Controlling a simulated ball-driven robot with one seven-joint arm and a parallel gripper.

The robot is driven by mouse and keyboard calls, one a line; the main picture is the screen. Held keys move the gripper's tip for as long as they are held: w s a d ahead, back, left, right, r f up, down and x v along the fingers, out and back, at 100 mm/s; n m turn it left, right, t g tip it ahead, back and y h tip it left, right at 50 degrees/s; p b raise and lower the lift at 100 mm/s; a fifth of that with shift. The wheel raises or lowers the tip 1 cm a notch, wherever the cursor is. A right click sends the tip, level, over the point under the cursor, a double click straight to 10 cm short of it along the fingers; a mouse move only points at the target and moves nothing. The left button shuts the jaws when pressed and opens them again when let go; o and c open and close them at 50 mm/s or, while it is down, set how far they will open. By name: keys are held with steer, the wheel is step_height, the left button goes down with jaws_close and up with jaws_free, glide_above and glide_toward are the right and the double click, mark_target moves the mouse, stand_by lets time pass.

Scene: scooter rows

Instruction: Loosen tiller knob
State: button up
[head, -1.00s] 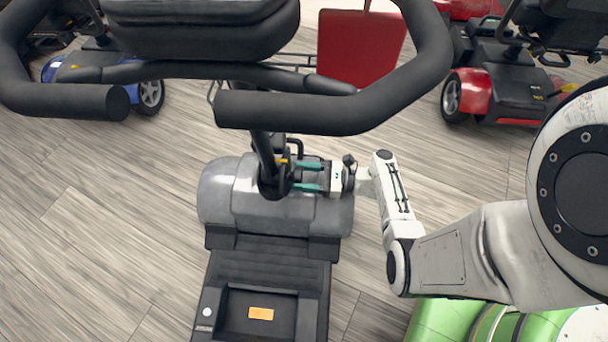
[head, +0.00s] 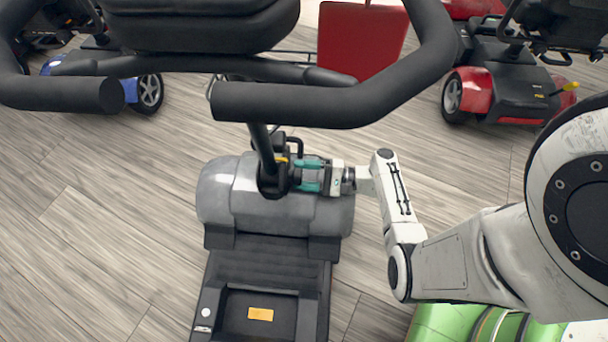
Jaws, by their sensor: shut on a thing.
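The grey scooter's tiller post (head: 262,150) rises from the front housing (head: 230,195) up to the large black handlebar (head: 300,104). My gripper (head: 303,174) is low at the right side of the post, pointing left. Its teal fingers are shut on the tiller knob at the post's base. The knob is small, dark and mostly hidden between the fingers, so its turn cannot be told. A small yellow mark (head: 281,160) shows on the post beside the fingers.
The handlebar and black seat-like part (head: 200,30) overhang the view above. A red scooter (head: 495,90) stands at the upper right, a blue one (head: 50,65) at the upper left. A red panel (head: 358,45) is behind. Bare wood floor lies left.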

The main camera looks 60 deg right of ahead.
steer(key=n+b, duration=0.1)
steer(key=n, duration=0.3)
steer(key=shift+f+n, duration=0.1)
steer(key=shift+n, duration=0.2)
steer(key=n+b, duration=0.2)
steer(key=n, duration=0.2)
steer(key=shift+n, duration=0.4)
steer(key=o, duration=1.1)
steer(key=shift+c, duration=0.2)
steer(key=p+v, duration=0.1)
steer(key=v, duration=0.9)
steer(key=shift+s+d, duration=0.15)
steer(key=shift+s, duration=0.2)
